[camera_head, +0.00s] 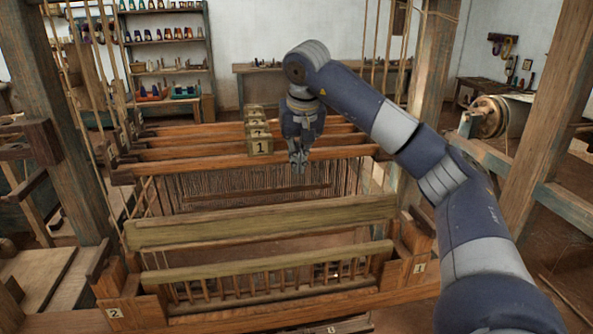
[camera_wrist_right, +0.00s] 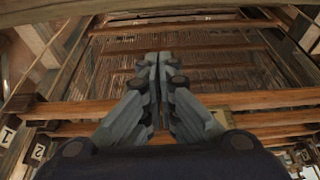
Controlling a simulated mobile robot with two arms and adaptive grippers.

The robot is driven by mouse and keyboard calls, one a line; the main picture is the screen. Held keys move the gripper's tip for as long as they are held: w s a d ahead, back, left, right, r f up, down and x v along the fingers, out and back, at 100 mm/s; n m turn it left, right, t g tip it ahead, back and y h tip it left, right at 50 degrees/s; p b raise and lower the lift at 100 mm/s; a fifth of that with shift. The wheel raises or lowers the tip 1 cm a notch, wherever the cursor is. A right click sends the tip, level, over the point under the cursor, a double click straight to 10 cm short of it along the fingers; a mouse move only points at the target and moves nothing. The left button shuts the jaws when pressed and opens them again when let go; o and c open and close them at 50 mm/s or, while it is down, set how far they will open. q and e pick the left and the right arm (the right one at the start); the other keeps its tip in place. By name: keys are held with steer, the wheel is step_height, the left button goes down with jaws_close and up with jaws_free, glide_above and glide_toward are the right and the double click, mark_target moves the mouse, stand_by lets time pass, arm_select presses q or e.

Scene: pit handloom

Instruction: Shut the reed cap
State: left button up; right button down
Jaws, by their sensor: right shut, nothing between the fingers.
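The slatted loom frame stands in the foreground of the head view. A wide greenish wooden board (camera_head: 262,222) spans it, and a narrower rounded bar (camera_head: 265,263) runs above a row of short spindles in front. I cannot tell for certain which of these is the reed cap; there is a visible gap between them. My right gripper (camera_head: 298,165) is shut and empty, pointing down behind and above the board, near the heddle bars. Its closed fingers (camera_wrist_right: 158,60) fill the middle of the right wrist view. My left gripper is not in view.
Several wooden heddle bars (camera_head: 200,165) lie behind, with numbered blocks (camera_head: 260,146) on them beside my gripper. Upright posts (camera_head: 50,120) and hanging cords flank the loom. A wooden roller (camera_head: 488,117) is at the right. Shelves (camera_head: 165,55) stand against the back wall.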

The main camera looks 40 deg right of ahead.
steer(key=p+x, duration=0.2)
steer(key=x, duration=0.8)
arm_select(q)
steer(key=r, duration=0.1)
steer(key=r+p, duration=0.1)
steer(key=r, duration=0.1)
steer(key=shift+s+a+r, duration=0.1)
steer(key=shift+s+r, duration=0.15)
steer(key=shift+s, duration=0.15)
arm_select(e)
steer(key=s, duration=0.1)
steer(key=s+a+r, duration=0.1)
steer(key=s+a, duration=0.1)
steer(key=shift+s+a+r, duration=0.25)
steer(key=shift+s+r, duration=0.1)
steer(key=shift+r, duration=0.05)
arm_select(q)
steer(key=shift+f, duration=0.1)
